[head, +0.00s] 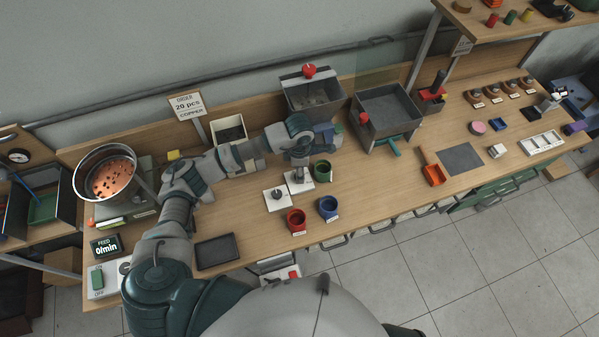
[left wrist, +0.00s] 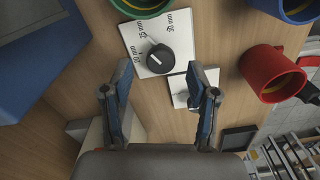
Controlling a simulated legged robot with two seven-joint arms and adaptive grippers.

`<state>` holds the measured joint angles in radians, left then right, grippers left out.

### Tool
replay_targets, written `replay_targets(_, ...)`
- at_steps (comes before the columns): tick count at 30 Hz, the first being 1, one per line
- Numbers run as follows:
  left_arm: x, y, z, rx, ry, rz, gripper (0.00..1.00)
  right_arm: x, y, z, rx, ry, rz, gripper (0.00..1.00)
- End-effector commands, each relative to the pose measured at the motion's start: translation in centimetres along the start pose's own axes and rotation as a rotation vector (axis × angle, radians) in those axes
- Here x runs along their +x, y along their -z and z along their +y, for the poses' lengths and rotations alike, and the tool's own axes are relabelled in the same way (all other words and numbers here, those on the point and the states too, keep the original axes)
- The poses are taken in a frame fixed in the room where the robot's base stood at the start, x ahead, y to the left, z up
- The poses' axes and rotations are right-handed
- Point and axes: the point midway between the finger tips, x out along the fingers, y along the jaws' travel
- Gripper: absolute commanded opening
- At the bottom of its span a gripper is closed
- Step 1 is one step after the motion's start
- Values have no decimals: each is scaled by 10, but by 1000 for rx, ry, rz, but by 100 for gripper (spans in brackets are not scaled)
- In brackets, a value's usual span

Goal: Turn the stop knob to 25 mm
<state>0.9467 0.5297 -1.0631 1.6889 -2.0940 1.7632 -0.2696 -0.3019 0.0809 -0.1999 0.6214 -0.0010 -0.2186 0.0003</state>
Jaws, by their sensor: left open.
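The stop knob (left wrist: 160,58) is a round black knob with a light pointer mark, on a white plate (left wrist: 130,36) lettered with several mm values. I cannot tell surely which value the pointer meets. My left gripper (left wrist: 160,80) is open and empty in the left wrist view, its fingers short of the knob and apart from it. My right gripper is not in view.
A green cup (head: 322,171), a blue cup (head: 328,207) and a red cup (head: 297,220) stand close by the plates. A black tray (head: 216,251) lies to the left. Grey bins (head: 314,93) stand behind.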

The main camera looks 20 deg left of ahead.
Motion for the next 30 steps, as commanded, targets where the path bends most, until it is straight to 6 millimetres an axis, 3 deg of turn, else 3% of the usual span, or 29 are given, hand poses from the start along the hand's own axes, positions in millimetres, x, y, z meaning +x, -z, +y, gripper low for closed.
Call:
replay_targets(6,-52,-1,2,1,-3,-1,59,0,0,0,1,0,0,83)
replay_targets(12,-83,-1,2,0,0,-1,59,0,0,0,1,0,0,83)
replay_targets(17,-92,-1,2,1,2,1,59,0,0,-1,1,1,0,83)
replay_targets(30,-92,-1,2,1,2,1,59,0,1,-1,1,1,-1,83)
